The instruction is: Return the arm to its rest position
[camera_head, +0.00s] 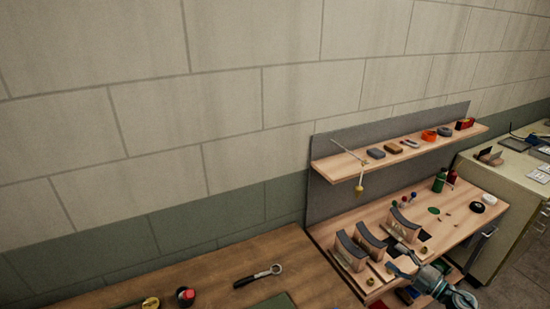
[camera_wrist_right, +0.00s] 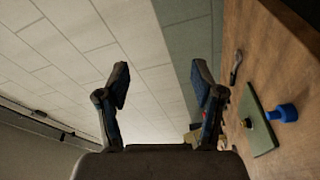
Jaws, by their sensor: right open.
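My right gripper (camera_head: 396,258) comes in from the lower right in the head view, over the front of the wooden bench with curved dark-topped blocks. In the right wrist view its two fingers (camera_wrist_right: 162,80) stand wide apart with nothing between them. Beyond the fingers are the tiled wall and, to the right, a brown table top. The gripper looks clear of the table there; in the head view I cannot tell whether it touches anything on the bench. My left gripper is not in view.
Curved blocks (camera_head: 370,242) stand on the bench, under a wooden shelf (camera_head: 350,168) with small items. A wrench (camera_head: 258,276) and a red knob (camera_head: 186,295) lie on the brown table (camera_head: 220,268). A green plate (camera_wrist_right: 258,138) and blue object (camera_wrist_right: 284,112) show in the wrist view.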

